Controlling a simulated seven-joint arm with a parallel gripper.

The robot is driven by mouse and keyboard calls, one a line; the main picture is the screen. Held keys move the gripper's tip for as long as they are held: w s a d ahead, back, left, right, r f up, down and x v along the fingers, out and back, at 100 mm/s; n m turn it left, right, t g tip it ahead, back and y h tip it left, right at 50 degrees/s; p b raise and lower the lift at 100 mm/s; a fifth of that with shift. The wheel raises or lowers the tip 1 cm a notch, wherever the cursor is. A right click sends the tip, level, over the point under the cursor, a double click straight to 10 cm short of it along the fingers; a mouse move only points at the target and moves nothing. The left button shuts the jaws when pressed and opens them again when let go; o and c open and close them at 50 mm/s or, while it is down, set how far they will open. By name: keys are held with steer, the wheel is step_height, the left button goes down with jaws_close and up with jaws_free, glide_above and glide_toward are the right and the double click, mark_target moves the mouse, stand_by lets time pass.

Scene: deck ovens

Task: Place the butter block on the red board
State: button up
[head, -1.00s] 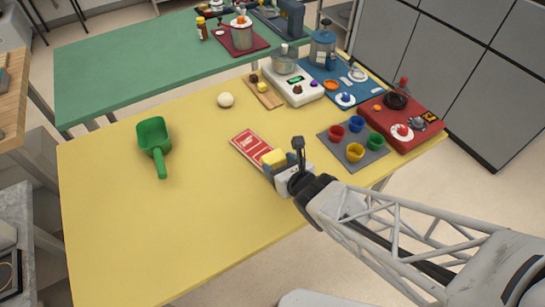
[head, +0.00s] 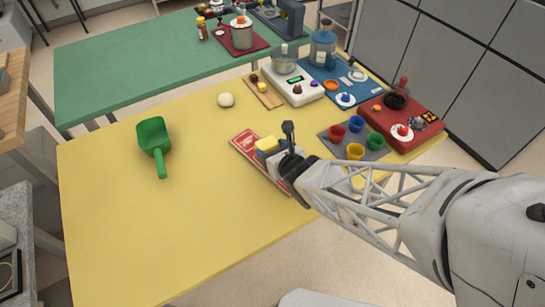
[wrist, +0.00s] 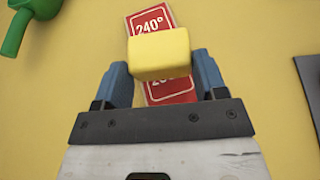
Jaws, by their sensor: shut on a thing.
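The butter block, a yellow block (head: 265,142), is between the fingers of my gripper (head: 270,150), which is shut on it. In the wrist view the block (wrist: 160,55) sits between two blue fingers, over a red-and-white card. How high it is above the card is hard to tell. A red board (head: 379,119) lies at the right end of the yellow table, right of my gripper. It carries a dark round pan, a white plate with a red item, and small items.
The red card marked 240° (wrist: 150,22) lies under my gripper. A grey mat with several coloured cups (head: 355,152) lies between my gripper and the red board. A white scale (head: 297,92), blue mat (head: 335,78) and green scoop (head: 154,140) are also on the table. Its left front is clear.

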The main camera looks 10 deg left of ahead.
steer(key=shift+f, duration=1.65)
steer(key=o, duration=1)
steer(key=shift+f, duration=0.1)
steer(key=shift+c, duration=0.2)
steer(key=shift+v, duration=6.1)
steer(key=shift+w+r, duration=0.1)
steer(key=shift+r, duration=0.1)
